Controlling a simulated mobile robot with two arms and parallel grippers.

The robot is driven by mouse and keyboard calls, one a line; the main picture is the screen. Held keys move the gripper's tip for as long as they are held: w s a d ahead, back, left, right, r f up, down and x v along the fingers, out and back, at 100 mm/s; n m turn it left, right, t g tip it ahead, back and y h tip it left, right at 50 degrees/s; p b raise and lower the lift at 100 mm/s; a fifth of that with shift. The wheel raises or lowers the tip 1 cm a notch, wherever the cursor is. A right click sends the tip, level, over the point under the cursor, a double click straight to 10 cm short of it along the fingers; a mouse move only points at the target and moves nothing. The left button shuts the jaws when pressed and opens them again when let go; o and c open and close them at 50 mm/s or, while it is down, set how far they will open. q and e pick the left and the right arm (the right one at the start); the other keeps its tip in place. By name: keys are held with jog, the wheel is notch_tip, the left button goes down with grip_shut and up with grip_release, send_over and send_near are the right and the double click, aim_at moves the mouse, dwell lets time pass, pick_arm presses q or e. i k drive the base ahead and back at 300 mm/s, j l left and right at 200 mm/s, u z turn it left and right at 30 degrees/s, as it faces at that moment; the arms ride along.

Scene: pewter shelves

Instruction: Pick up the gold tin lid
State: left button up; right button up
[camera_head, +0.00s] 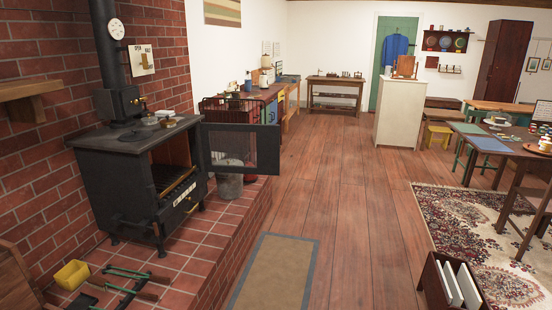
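I cannot make out a gold tin lid for certain in this view. Several small round items (149,121) sit on top of the black stove (122,148) at the left, too small to tell if one is a lid. Small dishes also stand on the tables at the right, including a stacked item (545,143) near the right edge. Neither of my grippers is in view.
The stove's door (240,148) hangs open to the right, above a grey bucket (230,182). The raised brick hearth (190,245) fills the lower left. A mat (275,275) and a patterned rug (470,220) lie on the floor. The wooden floor (345,215) between is clear.

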aim_at(168, 122)
jog(key=i+z, duration=0.35)
jog(key=i, duration=1.65)
jog(key=i+u, duration=0.4)
jog(key=i+l+u, duration=0.15)
jog(key=i+u, duration=0.25)
jog(key=i+l+u, duration=0.25)
jog(key=u, duration=0.15)
jog(key=i+l+u, duration=0.7)
jog(key=u, duration=0.15)
jog(key=i+l+u, duration=0.2)
jog(key=l+u, duration=0.25)
jog(key=i+l+u, duration=0.15)
jog(key=l+u, duration=0.3)
jog(key=j, duration=0.05)
